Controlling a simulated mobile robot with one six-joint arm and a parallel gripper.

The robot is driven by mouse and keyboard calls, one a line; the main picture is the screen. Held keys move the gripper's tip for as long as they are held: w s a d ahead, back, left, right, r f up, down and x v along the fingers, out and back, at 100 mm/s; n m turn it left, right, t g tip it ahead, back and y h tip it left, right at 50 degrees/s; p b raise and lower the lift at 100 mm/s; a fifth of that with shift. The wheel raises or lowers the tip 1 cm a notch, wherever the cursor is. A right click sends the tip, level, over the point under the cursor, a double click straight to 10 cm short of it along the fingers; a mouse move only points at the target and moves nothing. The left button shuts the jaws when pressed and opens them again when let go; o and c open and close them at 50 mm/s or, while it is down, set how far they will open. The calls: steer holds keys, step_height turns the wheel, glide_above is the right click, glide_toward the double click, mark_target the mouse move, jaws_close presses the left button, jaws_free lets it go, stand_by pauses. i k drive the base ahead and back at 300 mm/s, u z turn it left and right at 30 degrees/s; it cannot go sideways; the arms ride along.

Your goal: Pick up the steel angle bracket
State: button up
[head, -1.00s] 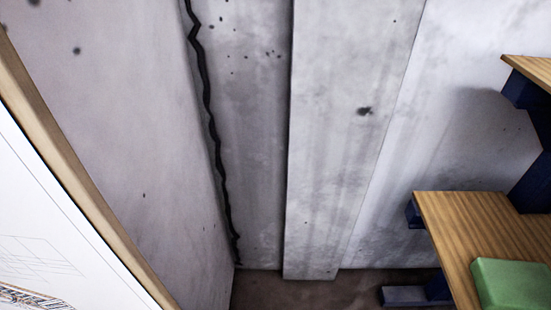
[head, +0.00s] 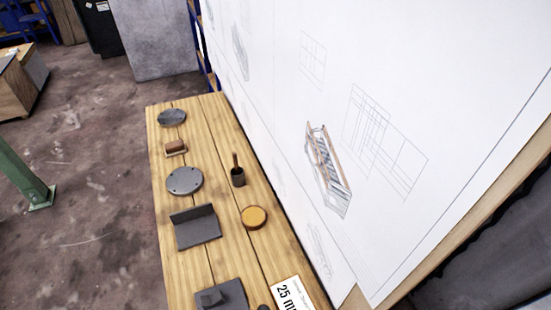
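The steel angle bracket (head: 195,227) is a dark grey L-shaped piece. It lies on the wooden table (head: 260,205), near the table's left edge, with one flange flat and the other standing up at the back. A round grey plate with holes (head: 184,181) lies just behind it. An orange-yellow disc (head: 254,217) lies to its right. The bracket is not touched by anything I can see. My gripper is not in view.
A dark block on a plate (head: 220,297) is in front, beside a white card marked 25 (head: 291,294). A dark cup (head: 238,176), small brown block (head: 175,147) and grey disc (head: 171,117) stand farther back. A white drawing board (head: 370,110) rises along the table's right side.

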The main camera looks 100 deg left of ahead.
mark_target(197, 225)
steer(key=u, duration=1.5)
steer(key=k, duration=0.25)
steer(key=u, duration=4.3)
steer(key=i, duration=0.5)
